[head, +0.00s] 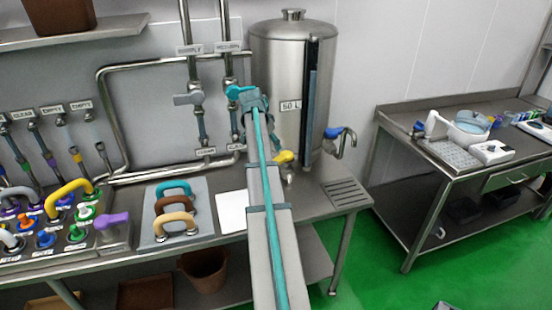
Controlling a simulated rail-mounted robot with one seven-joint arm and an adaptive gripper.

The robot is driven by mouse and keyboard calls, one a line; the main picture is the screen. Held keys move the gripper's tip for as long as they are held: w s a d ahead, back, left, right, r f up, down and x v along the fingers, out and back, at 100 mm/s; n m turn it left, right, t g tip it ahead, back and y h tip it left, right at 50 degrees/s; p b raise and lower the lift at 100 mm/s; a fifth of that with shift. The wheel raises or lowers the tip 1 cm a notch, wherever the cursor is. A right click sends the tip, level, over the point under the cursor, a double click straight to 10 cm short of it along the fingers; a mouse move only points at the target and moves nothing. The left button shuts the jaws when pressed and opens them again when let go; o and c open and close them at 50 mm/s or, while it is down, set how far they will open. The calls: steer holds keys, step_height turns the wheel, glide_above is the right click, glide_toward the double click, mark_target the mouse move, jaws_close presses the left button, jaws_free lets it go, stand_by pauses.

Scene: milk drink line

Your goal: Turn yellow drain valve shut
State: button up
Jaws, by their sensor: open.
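The yellow drain valve handle (284,156) is low on the front of the steel tank (278,75) marked 50 L. It lies roughly sideways, just right of my arm, and a small outlet shows below it. Part of the valve may be hidden by my arm. My gripper (247,118) is at the far end of my arm, in front of the tank's left side. It is above and left of the yellow handle, apart from it. It is open, with nothing seen in it, though its fingers are small and partly hidden.
A teal valve handle (238,91) on the return pipe is close to my gripper. A blue-handled tap (333,133) juts from the tank's right. Hose couplings (60,215) crowd the bench's left, beside a tray (200,214) of coloured handles. A drain grate (346,194) is at the right.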

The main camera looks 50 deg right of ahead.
mark_target(277, 159)
steer(key=p+x, duration=0.3)
steer(key=x, duration=0.6)
steer(key=shift+d+f, duration=0.15)
steer(key=shift+f, duration=0.2)
steer(key=shift+c, duration=0.2)
jaws_close()
